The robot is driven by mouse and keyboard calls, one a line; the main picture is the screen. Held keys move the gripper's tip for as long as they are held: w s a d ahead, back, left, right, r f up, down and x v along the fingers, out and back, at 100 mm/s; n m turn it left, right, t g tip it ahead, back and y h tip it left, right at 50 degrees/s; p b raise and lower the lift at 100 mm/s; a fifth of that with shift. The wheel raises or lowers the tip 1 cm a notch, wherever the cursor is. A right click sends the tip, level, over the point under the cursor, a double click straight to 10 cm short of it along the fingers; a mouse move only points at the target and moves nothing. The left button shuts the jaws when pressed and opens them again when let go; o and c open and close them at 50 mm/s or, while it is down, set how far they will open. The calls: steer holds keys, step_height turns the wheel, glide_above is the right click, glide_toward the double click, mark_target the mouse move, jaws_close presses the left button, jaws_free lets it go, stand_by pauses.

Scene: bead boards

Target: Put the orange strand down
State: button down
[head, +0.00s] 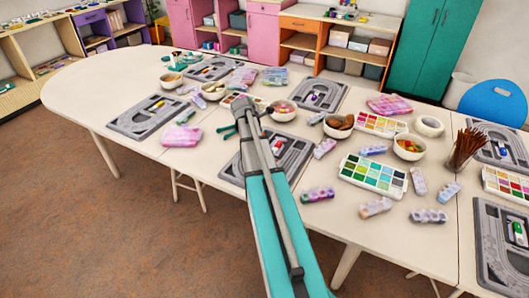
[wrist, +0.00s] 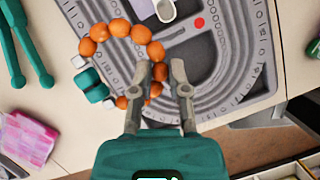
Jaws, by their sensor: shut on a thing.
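The orange strand (wrist: 156,50) shows in the wrist view as a curved row of round orange beads over the left part of a grey bead board (wrist: 228,85). My gripper (wrist: 161,70) is shut on the strand, with beads between its fingers and others trailing to the left. Some beads are hidden behind the left finger. I cannot tell whether the hanging part touches the board. In the head view my gripper (head: 243,104) is over the middle of the table, and my arm hides part of the board; the strand cannot be made out there.
Teal pliers (wrist: 28,45) and a pink bead pack (wrist: 28,138) lie left of the board. Bowls, including a white one (head: 282,111), and paint palettes (head: 373,174) crowd the table.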

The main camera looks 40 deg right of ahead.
steer(key=shift+w+d+f+b, duration=0.25)
steer(key=shift+d+f+b, duration=0.3)
steer(key=shift+f, duration=0.15)
steer(key=shift+w+d+f+b, duration=0.2)
steer(key=shift+d+f+b, duration=0.25)
steer(key=shift+f+b, duration=0.2)
steer(key=shift+w+d+f+b, duration=0.25)
steer(key=shift+d+f+b, duration=0.25)
steer(key=shift+f, duration=0.2)
steer(key=shift+w+d+f+b, duration=0.2)
steer(key=shift+d+f+b, duration=0.2)
steer(key=shift+f+b, duration=0.35)
step_height(320, 180, down, 3)
steer(key=shift+r+b, duration=0.2)
steer(key=shift+b, duration=1.05)
steer(key=c, duration=0.6)
jaws_free()
